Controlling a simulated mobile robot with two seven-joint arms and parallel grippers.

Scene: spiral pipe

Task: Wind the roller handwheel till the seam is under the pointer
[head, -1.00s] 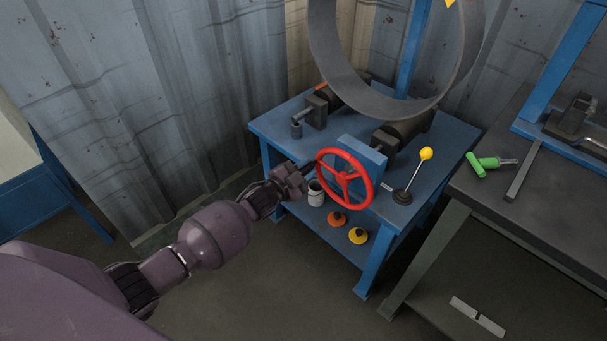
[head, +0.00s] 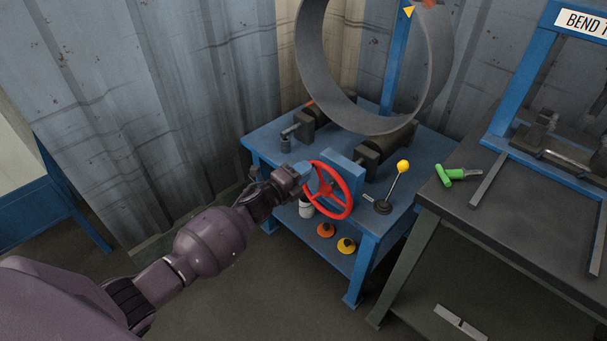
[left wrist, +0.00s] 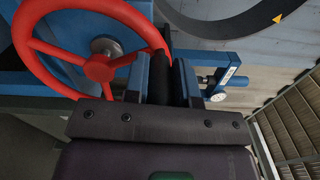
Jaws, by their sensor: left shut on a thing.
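The red handwheel (head: 345,207) is on the front of the blue roller stand (head: 262,140). In the left wrist view the handwheel (left wrist: 98,68) fills the upper left. My left gripper (head: 303,172) is shut on the handwheel at its upper-left rim; a dark, rod-like part (left wrist: 182,78) shows between the jaws in the wrist view. The grey pipe ring (head: 320,68) rests on dark rollers (head: 393,140) above. A yellow triangular pointer (head: 408,11) is on the blue post by the ring; it also shows in the wrist view (left wrist: 278,18). I cannot make out a seam. My right gripper is not in view.
A lever with a yellow knob (head: 403,167) stands right of the handwheel. An orange (head: 326,230) and a yellow (head: 346,245) item and a white cup (head: 306,208) are on the lower shelf. A dark bench (head: 490,215) with a green-handled tool (head: 455,174) stands at right.

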